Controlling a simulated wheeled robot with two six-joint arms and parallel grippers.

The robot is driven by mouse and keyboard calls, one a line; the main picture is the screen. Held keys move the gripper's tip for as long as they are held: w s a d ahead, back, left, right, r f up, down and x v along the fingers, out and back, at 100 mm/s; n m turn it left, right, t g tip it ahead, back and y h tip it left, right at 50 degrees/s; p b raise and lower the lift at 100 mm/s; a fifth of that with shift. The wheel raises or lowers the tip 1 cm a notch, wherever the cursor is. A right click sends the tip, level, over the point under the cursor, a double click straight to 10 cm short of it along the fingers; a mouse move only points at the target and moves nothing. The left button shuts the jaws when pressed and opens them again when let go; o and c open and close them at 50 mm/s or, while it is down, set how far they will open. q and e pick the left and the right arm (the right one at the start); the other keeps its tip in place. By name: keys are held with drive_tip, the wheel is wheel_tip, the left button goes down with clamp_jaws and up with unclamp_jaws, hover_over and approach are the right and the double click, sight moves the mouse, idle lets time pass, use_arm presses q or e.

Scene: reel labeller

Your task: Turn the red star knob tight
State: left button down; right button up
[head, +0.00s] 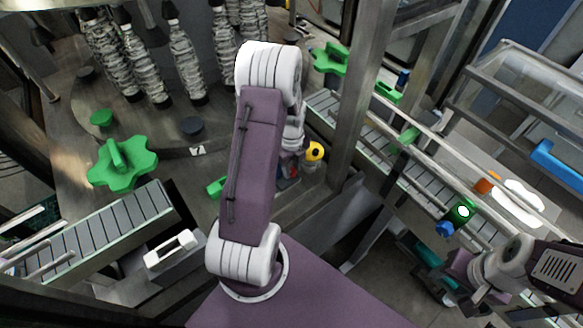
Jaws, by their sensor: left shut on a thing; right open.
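A small patch of red (295,171) shows beside my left arm, just left of a yellow fitting with a black centre. It looks like part of the red star knob, but most of it is hidden. My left gripper (288,170) reaches down there and is shut on it; the fingers are largely covered by my own arm. I cannot tell how tight the knob is. My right gripper (438,284) is open at the lower right, apart from the knob, and its fingertips are hard to make out.
The yellow fitting (315,151) is close to my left gripper. A steel post (356,110) rises to its right. A roller conveyor (420,180) runs diagonally beyond the post. A large green star-shaped knob (122,163) and a short conveyor (105,228) are on the left.

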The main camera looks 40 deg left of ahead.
sight(292, 170)
idle(0.3)
use_arm(q)
drive_tip(key=c, duration=1.1)
unclamp_jaws()
drive_tip(key=shift+o, duration=0.2)
wheel_tip(292, 170, up, 9)
drive_tip(key=b, duration=0.2)
drive_tip(key=shift+c, duration=0.3)
